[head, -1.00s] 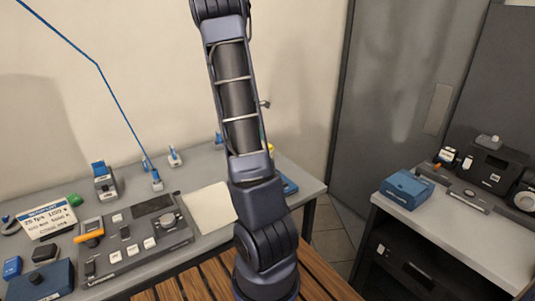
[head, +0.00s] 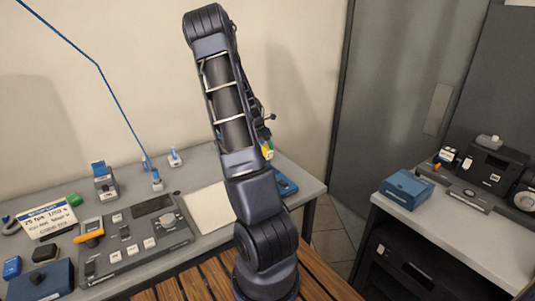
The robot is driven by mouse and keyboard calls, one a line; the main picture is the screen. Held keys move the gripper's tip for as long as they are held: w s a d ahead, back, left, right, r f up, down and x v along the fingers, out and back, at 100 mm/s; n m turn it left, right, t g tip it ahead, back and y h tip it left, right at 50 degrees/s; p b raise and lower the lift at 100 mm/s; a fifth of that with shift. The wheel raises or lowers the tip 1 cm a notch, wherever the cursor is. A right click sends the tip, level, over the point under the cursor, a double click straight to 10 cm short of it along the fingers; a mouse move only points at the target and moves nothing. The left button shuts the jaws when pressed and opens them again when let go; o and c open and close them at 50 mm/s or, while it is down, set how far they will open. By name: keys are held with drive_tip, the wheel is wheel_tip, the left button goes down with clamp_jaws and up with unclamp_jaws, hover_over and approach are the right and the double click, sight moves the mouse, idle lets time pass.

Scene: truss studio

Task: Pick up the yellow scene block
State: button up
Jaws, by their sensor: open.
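A small yellow block (head: 267,151) shows just right of my arm in the head view, near the right end of the grey desk. Only part of it is visible, with a pale patch on it; my arm hides the rest. My arm rises through the middle of the picture and bends at the top. A dark part of it shows behind the upper link, just above the yellow block. My gripper's fingers are hidden behind the arm, so I cannot tell whether they touch the block.
The grey desk (head: 203,158) holds a control panel (head: 137,240), a white sheet (head: 210,206), a sign (head: 46,223) and several small blue-and-grey items. A blue item (head: 284,183) lies by the arm. A right-hand table (head: 470,233) carries a blue box (head: 407,188) and dark equipment.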

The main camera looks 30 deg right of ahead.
sight(267, 146)
drive_tip(key=shift+x, duration=2.4)
drive_tip(key=c, duration=1.1)
drive_tip(key=shift+r, duration=0.1)
